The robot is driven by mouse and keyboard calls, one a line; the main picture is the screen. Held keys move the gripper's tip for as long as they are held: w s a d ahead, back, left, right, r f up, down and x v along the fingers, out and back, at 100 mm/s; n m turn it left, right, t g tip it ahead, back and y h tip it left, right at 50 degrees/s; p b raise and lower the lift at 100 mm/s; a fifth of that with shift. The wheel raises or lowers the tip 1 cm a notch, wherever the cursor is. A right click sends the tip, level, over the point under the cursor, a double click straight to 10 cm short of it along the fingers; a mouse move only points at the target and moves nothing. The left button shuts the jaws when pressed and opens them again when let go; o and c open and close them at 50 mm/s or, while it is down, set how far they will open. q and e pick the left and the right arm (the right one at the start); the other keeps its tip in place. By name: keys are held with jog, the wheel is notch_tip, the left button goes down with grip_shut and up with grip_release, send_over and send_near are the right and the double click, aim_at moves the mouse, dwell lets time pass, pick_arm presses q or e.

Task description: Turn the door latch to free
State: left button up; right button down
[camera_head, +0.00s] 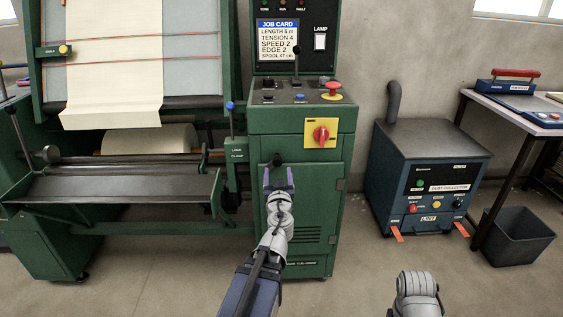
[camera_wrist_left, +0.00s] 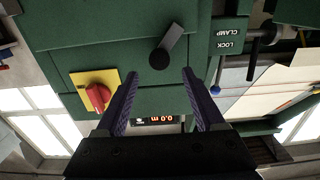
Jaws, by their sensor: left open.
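The door latch (camera_head: 277,160) is a small dark knob with a short lever on the green cabinet door, below the yellow plate with the red rotary switch. In the left wrist view the latch (camera_wrist_left: 166,48) shows as a round black end with a grey bar slanting up to the right. My left gripper (camera_head: 278,180) is open in front of the door. In the wrist view its two purple fingers (camera_wrist_left: 160,76) stand either side of the latch's line, with the latch just beyond the tips and nothing between them. I cannot tell the exact gap to the latch.
The red switch (camera_head: 321,136) on its yellow plate sits above right of the latch. The lock clamp lever (camera_head: 231,120) stands to the left. A dust collector (camera_head: 432,180) stands to the right. A grey link of my right arm shows at the lower right.

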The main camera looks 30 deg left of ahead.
aim_at(277, 162)
pick_arm(q)
jog(key=x, duration=0.7)
jog(key=shift+w+a, duration=0.15)
jog(key=shift+w, duration=0.25)
jog(key=shift+s, duration=0.1)
grip_shut()
